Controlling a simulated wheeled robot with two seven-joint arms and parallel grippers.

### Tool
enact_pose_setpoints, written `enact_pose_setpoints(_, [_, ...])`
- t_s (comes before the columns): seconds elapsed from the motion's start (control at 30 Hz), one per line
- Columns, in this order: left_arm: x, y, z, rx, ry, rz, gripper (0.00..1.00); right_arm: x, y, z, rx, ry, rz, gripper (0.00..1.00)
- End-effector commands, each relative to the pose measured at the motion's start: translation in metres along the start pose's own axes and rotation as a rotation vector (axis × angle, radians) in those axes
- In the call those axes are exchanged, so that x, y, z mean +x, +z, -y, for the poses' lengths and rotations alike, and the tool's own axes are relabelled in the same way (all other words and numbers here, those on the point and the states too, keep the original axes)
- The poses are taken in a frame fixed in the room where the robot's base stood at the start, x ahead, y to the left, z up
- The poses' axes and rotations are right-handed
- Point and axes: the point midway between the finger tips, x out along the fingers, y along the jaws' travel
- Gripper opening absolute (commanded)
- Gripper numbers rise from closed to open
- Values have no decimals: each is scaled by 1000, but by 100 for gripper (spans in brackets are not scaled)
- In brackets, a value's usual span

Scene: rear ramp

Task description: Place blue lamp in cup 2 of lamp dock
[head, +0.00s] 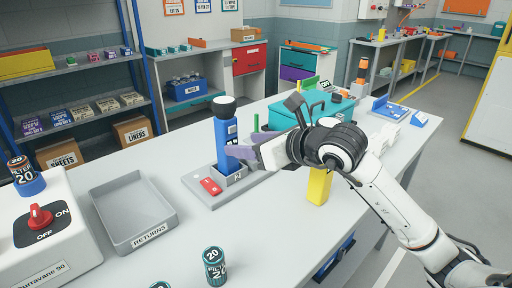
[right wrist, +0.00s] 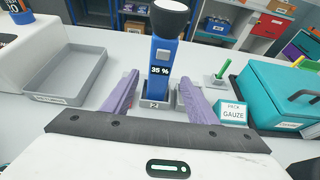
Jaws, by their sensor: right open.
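The blue lamp (head: 226,140), with a black and white head, stands upright on the grey lamp dock (head: 199,194). Its lower end sits in a cup with a label ending in 2, which reads P2 in the right wrist view. There the lamp (right wrist: 161,60) shows a 35 % display. My right gripper (head: 240,152) is open, with its purple fingers apart on either side of the lamp's line. The fingers (right wrist: 158,90) show a gap to the lamp in the right wrist view. My left gripper is not in view.
A grey returns tray (head: 134,212) lies left of the dock, beside a white machine with a red knob (head: 40,217). A teal case (head: 290,112) and a yellow block (head: 319,186) are to the right. A teal filter can (head: 214,266) stands near the front.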

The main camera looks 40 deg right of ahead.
Motion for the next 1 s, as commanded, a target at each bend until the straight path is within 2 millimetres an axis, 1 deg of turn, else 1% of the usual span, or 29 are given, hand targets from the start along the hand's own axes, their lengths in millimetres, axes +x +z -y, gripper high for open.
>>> enact_pose_setpoints(0.03, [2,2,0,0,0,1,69,-8,-2,0,-2,0,1,53])
enact_pose_setpoints(0.1, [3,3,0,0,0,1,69,-17,-1,0,-1,0,0,53])
enact_pose_setpoints(0.2, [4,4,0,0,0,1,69,-26,-1,0,0,0,0,53])
enact_pose_setpoints(0.3, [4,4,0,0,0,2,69,-30,0,0,0,0,-1,53])
enact_pose_setpoints(1.0, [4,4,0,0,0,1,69,-30,0,0,1,1,0,53])
